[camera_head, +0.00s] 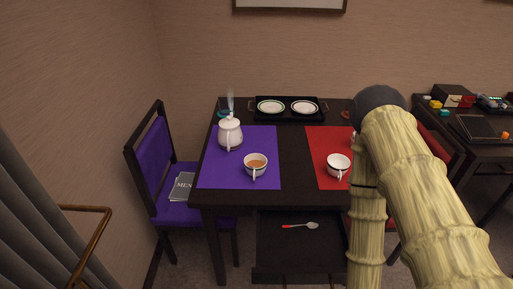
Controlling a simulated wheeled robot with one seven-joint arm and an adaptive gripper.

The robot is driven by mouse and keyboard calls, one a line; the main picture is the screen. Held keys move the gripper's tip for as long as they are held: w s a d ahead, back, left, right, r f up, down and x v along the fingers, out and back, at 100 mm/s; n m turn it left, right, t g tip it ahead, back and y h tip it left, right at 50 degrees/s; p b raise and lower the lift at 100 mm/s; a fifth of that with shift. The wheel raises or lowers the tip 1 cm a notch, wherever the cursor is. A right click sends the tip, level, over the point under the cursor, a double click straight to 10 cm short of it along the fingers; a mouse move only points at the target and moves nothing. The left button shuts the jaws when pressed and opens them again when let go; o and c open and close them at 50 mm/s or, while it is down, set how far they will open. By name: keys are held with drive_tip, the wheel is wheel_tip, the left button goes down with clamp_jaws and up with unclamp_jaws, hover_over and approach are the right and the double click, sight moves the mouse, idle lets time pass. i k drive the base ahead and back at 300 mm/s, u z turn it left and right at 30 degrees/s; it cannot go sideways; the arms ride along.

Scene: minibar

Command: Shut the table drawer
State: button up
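The table drawer (273,247) is pulled out from under the front edge of the dark table (295,190). A spoon (302,225) with a red handle lies inside it. The drawer's front panel (300,275) is near the bottom of the picture. My arm covers the drawer's right side. My arm rises from the lower right to a dark elbow and comes down again beside the drawer. My gripper is out of the picture, so its state and any contact with the drawer are hidden.
A purple chair (150,170) stands left of the table, with a menu on its seat. The tabletop holds a teapot (230,134), two cups and a black tray (287,117) with plates. A side table (485,125) is at right. A rail (88,210) is at lower left.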

sight(302, 254)
drive_tip(key=z, duration=0.6)
drive_tip(key=k, duration=0.8)
drive_tip(key=z, duration=0.55)
